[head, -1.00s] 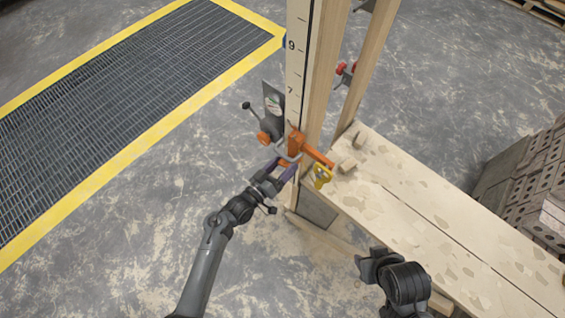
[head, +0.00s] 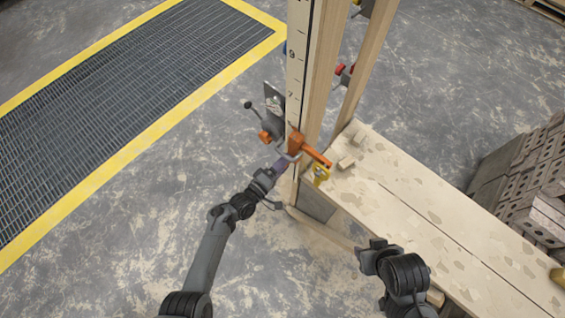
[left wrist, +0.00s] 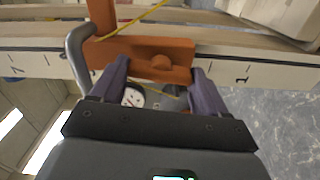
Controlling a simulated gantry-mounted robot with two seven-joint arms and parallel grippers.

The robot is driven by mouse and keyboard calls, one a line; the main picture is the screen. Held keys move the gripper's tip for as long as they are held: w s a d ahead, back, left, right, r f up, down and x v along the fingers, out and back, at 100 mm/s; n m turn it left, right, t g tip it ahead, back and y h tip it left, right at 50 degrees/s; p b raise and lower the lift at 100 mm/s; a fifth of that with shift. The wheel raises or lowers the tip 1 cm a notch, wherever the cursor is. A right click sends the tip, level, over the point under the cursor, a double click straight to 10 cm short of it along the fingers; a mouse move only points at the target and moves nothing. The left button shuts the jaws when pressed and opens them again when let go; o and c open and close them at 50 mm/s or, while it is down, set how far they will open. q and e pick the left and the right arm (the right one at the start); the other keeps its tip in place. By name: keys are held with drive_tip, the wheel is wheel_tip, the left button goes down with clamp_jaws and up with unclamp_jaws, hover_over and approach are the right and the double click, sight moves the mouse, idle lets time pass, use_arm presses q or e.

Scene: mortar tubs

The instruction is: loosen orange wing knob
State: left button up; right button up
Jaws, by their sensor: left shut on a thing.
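The orange wing knob (left wrist: 160,63) shows in the left wrist view as a flat orange piece with a rounded hub, in front of the marked post. My left gripper (left wrist: 160,75) has one purple finger on each side of the hub and is shut on the knob. In the head view my left gripper (head: 284,163) is at the post, just below the orange clamp (head: 308,148); the knob itself is largely hidden there. My right gripper (head: 372,255) hangs by the plank's near edge, apart from the clamp; its fingers are unclear.
The marked post (head: 297,70) stands upright behind the clamp. A grey bent rod (left wrist: 78,50) passes close to my left finger. A yellow piece (head: 320,175) hangs beside the plank (head: 400,200). Bricks (head: 535,180) are stacked at right. The floor at left is open.

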use_arm(q)
drive_tip(key=shift+r+n, duration=0.1)
drive_tip(key=shift+n, duration=0.5)
drive_tip(key=o, duration=1.1)
drive_tip(key=shift+c, duration=0.2)
drive_tip(key=p+v, duration=0.2)
drive_tip(key=v, duration=0.8)
drive_tip(key=shift+s+a, duration=0.25)
drive_tip(key=shift+s, duration=0.05)
